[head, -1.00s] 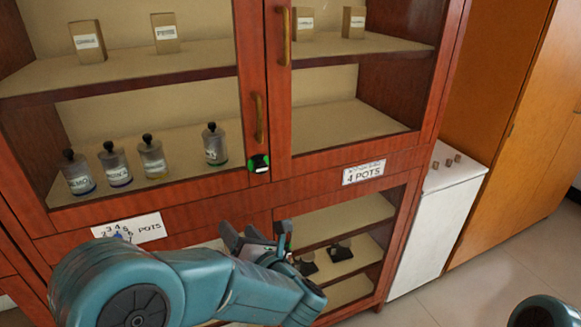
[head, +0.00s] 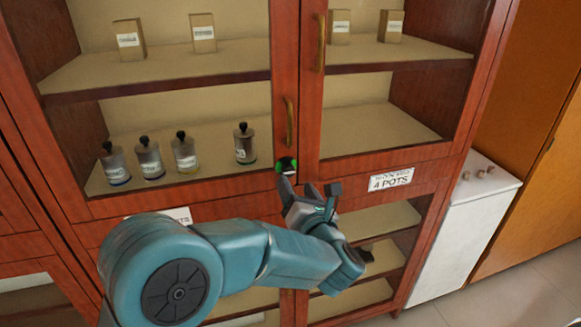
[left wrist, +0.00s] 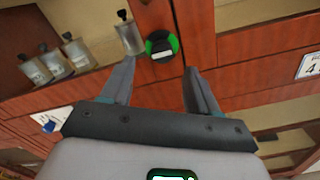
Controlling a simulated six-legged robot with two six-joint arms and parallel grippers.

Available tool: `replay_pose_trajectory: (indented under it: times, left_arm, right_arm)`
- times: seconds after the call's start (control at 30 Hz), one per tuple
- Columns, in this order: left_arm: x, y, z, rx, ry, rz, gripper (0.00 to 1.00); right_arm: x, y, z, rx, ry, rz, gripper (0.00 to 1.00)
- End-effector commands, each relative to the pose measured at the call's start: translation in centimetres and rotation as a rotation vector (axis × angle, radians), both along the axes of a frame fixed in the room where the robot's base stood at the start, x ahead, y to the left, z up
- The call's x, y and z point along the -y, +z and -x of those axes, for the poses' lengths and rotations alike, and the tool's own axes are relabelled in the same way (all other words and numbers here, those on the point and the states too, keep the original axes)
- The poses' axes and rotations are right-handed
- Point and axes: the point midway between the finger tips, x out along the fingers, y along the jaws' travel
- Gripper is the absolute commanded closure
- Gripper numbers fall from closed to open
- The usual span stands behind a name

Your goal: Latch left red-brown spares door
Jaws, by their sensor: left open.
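The left red-brown door (head: 284,50) of the upper cabinet is glazed and looks shut, flush beside the right door (head: 312,100). At its lower right corner is a round black latch knob with green on its rim (head: 287,165). In the left wrist view the knob (left wrist: 162,46) shows a pale bar across its face, a little tilted. My left gripper (head: 309,188) is open and empty, just below and slightly right of the knob. In the left wrist view its fingers (left wrist: 160,69) point at the knob from either side, apart from it. My right gripper is not in view.
A brass handle (head: 289,122) rises above the knob; another (head: 319,43) is on the right door. Several labelled bottles (head: 184,152) stand behind the left glass. Below are a "4 POTS" label (head: 391,181) and lower shelves. A white cabinet (head: 462,230) stands at right.

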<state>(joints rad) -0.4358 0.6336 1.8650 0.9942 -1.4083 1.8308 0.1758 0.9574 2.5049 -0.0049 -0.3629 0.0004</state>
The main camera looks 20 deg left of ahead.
Motion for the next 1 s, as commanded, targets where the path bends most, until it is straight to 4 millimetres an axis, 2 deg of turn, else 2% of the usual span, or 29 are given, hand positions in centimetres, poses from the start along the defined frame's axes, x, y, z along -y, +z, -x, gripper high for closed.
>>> replay_pose_trajectory:
  times: [0.1,0.3,0.7,0.87,0.9,1.0]
  left_arm:
    - [-1.5,0.2,-2.3,-0.003,0.002,0.0,0.4]
    - [-2.9,0.1,-4.7,-0.002,-0.001,-0.001,0.4]
    - [-3.4,-0.1,-5.4,-0.001,-0.002,0.0,0.4]
    - [-3.4,-0.1,-5.4,-0.001,-0.002,-0.001,0.92]
    - [-3.4,-0.1,-5.4,-0.001,-0.002,0.0,0.96]
    - [-3.4,-0.1,-5.4,-0.001,-0.002,-0.002,0.96]
  right_arm:
    - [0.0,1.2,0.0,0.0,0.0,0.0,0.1]
    - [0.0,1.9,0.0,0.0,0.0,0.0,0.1]
    - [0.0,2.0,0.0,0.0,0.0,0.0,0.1]
    - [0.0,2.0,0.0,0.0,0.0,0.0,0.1]
    - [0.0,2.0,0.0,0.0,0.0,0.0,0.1]
    - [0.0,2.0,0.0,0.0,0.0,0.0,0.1]
